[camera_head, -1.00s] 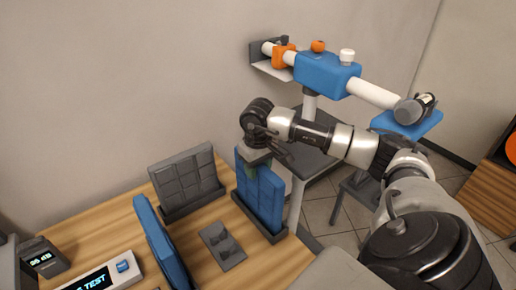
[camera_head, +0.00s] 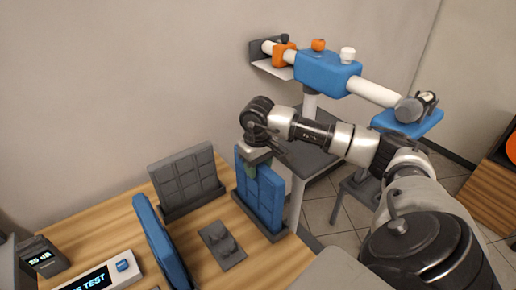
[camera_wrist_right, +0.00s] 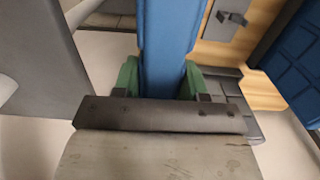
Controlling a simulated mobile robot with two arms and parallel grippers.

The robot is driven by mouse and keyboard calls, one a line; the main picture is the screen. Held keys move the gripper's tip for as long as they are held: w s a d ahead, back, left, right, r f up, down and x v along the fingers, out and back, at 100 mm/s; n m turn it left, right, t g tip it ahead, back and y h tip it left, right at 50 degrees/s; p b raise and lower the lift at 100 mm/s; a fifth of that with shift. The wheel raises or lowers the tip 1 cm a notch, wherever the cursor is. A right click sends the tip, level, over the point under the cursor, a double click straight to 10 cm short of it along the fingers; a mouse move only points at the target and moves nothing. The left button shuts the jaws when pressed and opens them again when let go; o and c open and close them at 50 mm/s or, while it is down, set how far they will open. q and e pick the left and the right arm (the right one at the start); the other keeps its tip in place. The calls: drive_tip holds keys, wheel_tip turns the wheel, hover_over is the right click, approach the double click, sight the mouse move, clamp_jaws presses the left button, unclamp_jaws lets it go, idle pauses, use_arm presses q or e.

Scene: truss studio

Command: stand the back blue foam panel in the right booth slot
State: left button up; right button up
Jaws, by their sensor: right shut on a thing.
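A blue foam panel (camera_head: 266,196) stands upright in the dark slot base (camera_head: 278,236) at the right edge of the wooden table. My right gripper (camera_head: 251,166) is shut on its top edge from above. In the right wrist view the blue panel (camera_wrist_right: 168,45) lies between the green finger pads of the gripper (camera_wrist_right: 165,82). A second blue panel (camera_head: 160,244) stands on the left, nearer to me. My left gripper is not in view.
A grey tiled panel (camera_head: 186,176) stands in a dark base at the back of the table. A lit display box (camera_head: 98,278) and a dB meter (camera_head: 42,258) are at front left.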

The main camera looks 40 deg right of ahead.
idle(0.6)
drive_tip(key=shift+f+b, duration=0.65)
drive_tip(key=shift+b, duration=0.15)
drive_tip(key=o, duration=0.9)
drive_tip(key=shift+r, duration=0.15)
drive_tip(key=shift+r+p, duration=3.3)
drive_tip(key=shift+r, duration=2.15)
drive_tip(key=shift+f, duration=0.1)
